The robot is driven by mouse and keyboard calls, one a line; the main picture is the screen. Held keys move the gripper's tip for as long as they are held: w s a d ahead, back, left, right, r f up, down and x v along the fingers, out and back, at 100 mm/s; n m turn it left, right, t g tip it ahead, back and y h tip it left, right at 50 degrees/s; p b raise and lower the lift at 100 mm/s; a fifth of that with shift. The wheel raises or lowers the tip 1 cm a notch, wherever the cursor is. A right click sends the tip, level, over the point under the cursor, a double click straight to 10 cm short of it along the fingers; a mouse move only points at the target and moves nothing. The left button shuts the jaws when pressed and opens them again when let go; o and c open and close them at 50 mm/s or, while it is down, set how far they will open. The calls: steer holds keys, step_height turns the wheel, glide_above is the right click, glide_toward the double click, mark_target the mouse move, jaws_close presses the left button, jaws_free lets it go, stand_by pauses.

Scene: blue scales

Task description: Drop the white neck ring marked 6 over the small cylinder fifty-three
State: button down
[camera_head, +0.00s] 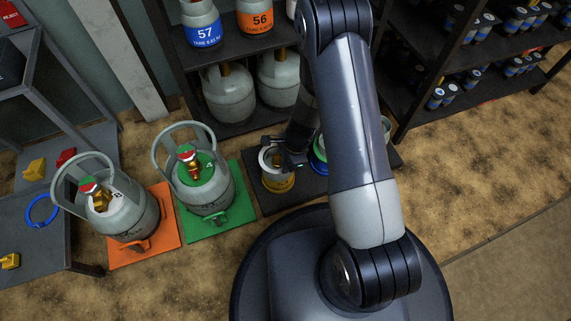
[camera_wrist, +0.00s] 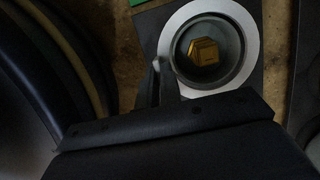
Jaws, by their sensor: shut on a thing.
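My gripper (camera_head: 290,163) is shut on the white neck ring (camera_head: 264,160), holding it by its near edge. The ring also shows in the wrist view (camera_wrist: 252,42), with the gripper's fingertips (camera_wrist: 165,85) at its lower left. No 6 is readable on it. Through the ring a grey round rim and a brass hexagonal fitting (camera_wrist: 204,52) show, roughly centred in the opening. In the head view a small gold-coloured cylinder part (camera_head: 278,183) shows just below the ring. No number is readable there, and I cannot tell whether the ring touches it.
A green-ringed cylinder (camera_head: 204,190) stands on a green mat (camera_head: 235,219), and another (camera_head: 125,211) on an orange mat (camera_head: 122,262). A dark shelf (camera_head: 215,128) with cylinders stands behind. Right of the gripper, a round green-and-blue thing (camera_head: 318,150) is partly hidden by my arm.

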steer(key=shift+f+b, duration=0.55)
steer(key=shift+f, duration=0.2)
steer(key=c, duration=1.5)
jaws_free()
steer(key=shift+s+a+r+p+v, duration=0.1)
steer(key=shift+a+p+v, duration=0.15)
steer(key=shift+p+v, duration=0.9)
steer(key=shift+s+a+r+p+v, duration=0.1)
steer(key=shift+a+p+v, duration=0.2)
steer(key=shift+p+v, duration=0.9)
steer(key=shift+s+a+p+v, duration=0.1)
steer(key=shift+a+p+v, duration=0.15)
steer(key=shift+p+v, duration=0.9)
steer(key=shift+r, duration=0.15)
